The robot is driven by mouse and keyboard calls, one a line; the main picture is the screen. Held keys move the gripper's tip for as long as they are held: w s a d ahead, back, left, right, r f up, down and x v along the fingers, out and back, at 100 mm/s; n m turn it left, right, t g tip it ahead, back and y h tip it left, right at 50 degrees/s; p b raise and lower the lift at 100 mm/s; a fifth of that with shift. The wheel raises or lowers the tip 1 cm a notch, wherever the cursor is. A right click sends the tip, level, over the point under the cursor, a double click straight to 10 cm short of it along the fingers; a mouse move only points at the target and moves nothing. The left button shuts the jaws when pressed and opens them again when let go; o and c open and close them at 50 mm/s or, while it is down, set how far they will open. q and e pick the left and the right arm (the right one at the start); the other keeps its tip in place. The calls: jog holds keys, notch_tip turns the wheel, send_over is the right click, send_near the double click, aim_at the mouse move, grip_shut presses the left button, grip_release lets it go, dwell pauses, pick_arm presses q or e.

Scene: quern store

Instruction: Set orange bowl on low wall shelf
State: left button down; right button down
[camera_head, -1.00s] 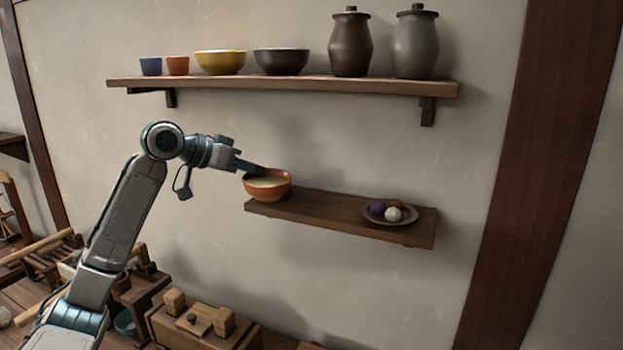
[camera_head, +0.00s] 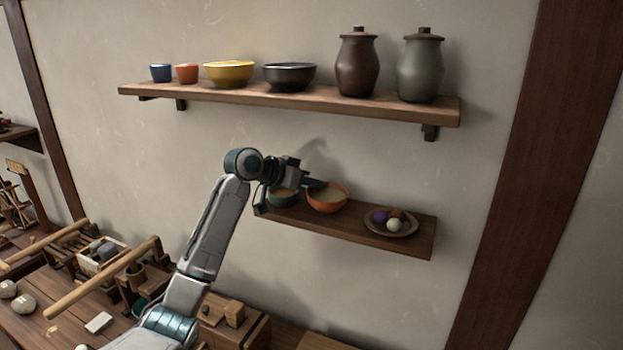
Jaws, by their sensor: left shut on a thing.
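My left gripper (camera_head: 322,184) is shut on the rim of the orange bowl (camera_head: 328,202), which looks upright and holds something pale. The bowl is at the left-middle part of the low wall shelf (camera_head: 350,229); I cannot tell whether its base touches the board. A teal bowl (camera_head: 283,199) with a pale filling stands at the shelf's left end, partly hidden behind my gripper. A shallow dish (camera_head: 391,229) with small dark and white balls stands on the right part of the shelf. My right gripper is not in view.
A higher shelf (camera_head: 290,99) above carries small cups, a yellow bowl (camera_head: 229,73), a dark bowl (camera_head: 290,76) and two lidded jars (camera_head: 357,63). Wooden boxes and tools crowd the lower left. Bare shelf shows between the orange bowl and the dish.

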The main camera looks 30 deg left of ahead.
pick_arm(q)
jog(key=shift+f, duration=0.45)
jog(key=c, duration=1.6)
grip_release()
jog(key=shift+o, duration=0.2)
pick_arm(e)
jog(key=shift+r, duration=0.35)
